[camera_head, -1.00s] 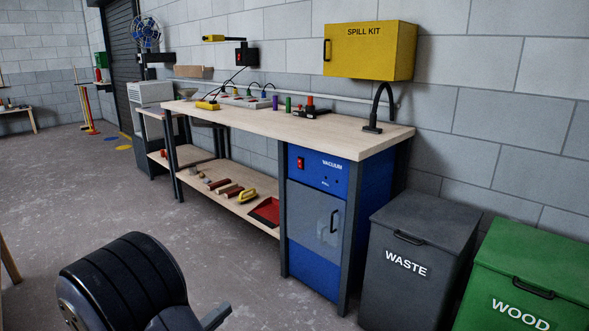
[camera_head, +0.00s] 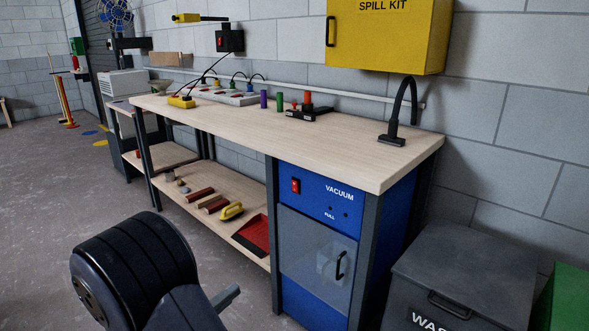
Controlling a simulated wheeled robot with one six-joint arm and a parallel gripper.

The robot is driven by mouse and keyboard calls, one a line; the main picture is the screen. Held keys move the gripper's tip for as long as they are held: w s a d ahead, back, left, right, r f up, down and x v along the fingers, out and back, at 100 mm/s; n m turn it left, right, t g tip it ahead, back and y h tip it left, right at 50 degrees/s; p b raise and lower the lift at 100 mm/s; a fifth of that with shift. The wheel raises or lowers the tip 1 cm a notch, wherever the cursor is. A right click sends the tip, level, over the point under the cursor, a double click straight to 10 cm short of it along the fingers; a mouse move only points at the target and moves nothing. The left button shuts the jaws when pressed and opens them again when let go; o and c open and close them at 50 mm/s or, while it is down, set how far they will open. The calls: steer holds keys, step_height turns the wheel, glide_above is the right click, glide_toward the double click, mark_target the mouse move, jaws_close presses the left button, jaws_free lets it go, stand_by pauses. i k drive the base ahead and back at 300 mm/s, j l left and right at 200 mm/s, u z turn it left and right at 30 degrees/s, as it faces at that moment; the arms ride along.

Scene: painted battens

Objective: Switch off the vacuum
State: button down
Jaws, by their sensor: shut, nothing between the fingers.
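The vacuum (camera_head: 322,215) is a blue cabinet built in under the right end of the workbench, with "VACUUM" lettered on its front panel. A red rocker switch (camera_head: 296,186) sits at the panel's upper left; its on or off position is too small to tell. My dark arm fills the lower left. My gripper (camera_head: 230,293) shows only as a grey tip beyond it, shut and empty, left of the cabinet and apart from it.
The workbench (camera_head: 330,150) holds a black hose stand (camera_head: 392,139), a power strip and small tools. Its lower shelf carries blocks and a red tray (camera_head: 252,236). A grey waste bin (camera_head: 465,265) stands right of the cabinet. The floor in front is open.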

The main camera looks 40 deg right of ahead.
mark_target(294, 185)
steer(key=i+l, duration=0.25)
steer(key=l, duration=0.15)
steer(key=i+l, duration=0.3)
steer(key=i+l+z, duration=0.1)
steer(key=i+l, duration=0.15)
steer(key=l, duration=0.25)
